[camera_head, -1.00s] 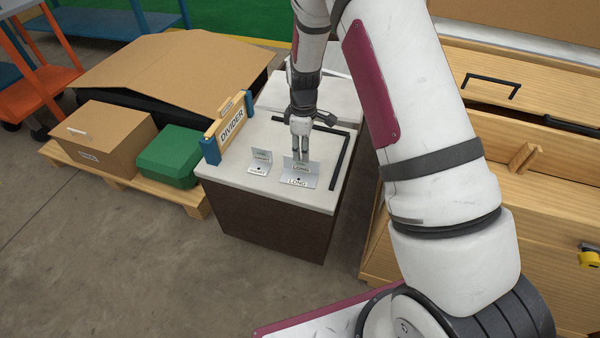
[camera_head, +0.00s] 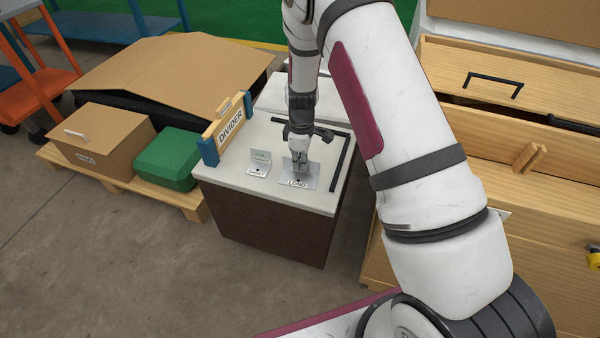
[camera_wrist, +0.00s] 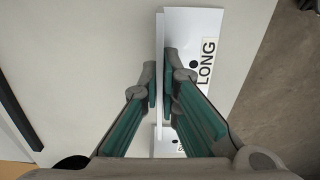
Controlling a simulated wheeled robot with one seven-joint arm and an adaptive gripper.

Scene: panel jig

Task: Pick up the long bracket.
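The long bracket (camera_head: 297,183) is a pale metal angle piece with a flat base marked LONG and an upright plate. It rests on the white top of a dark cabinet. My gripper (camera_head: 300,167) reaches down over it from above. In the wrist view, the bracket's base (camera_wrist: 192,50) with its dark hole lies right of the upright plate. My gripper's fingers (camera_wrist: 160,75) stand on either side of that plate, closed against it with no clear gap. Part of the plate is hidden by the fingers.
A smaller labelled bracket (camera_head: 259,163) stands left of the long one. A wooden DIVIDER board (camera_head: 231,127) in blue holders lines the left edge. A black angled bar (camera_head: 341,165) lies to the right. A wooden drawer unit (camera_head: 490,180) stands further right.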

